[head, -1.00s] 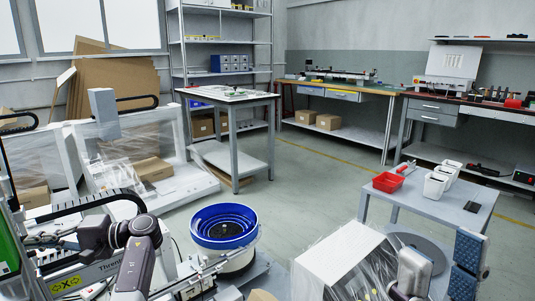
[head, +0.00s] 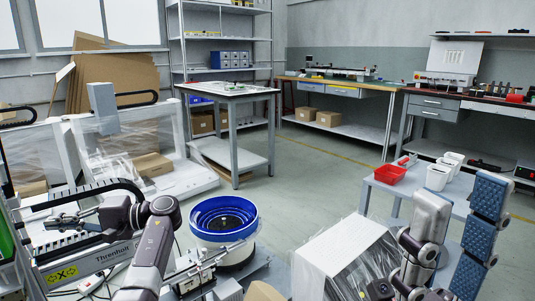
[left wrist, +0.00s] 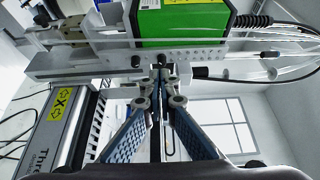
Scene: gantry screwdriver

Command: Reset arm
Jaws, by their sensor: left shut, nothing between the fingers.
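My left gripper (head: 58,222) is in the lower left of the head view, beside the Thremhoff-labelled grey unit (head: 82,262) of the gantry machine. In the left wrist view its blue-padded fingers (left wrist: 160,75) meet at the tips, shut with nothing between them. Behind the tips is a light metal gantry rail with a green box (left wrist: 180,20) above it. My right arm is at the lower right of the head view, where the blue-padded parts (head: 480,235) stand upright. I cannot make out its finger gap.
A blue-rimmed round feeder bowl (head: 224,220) stands right of my left arm. A plastic-draped white box (head: 325,255) is left of my right arm. A grey table (head: 400,195) behind holds a red bin (head: 390,174) and white bins (head: 438,177). The middle floor is clear.

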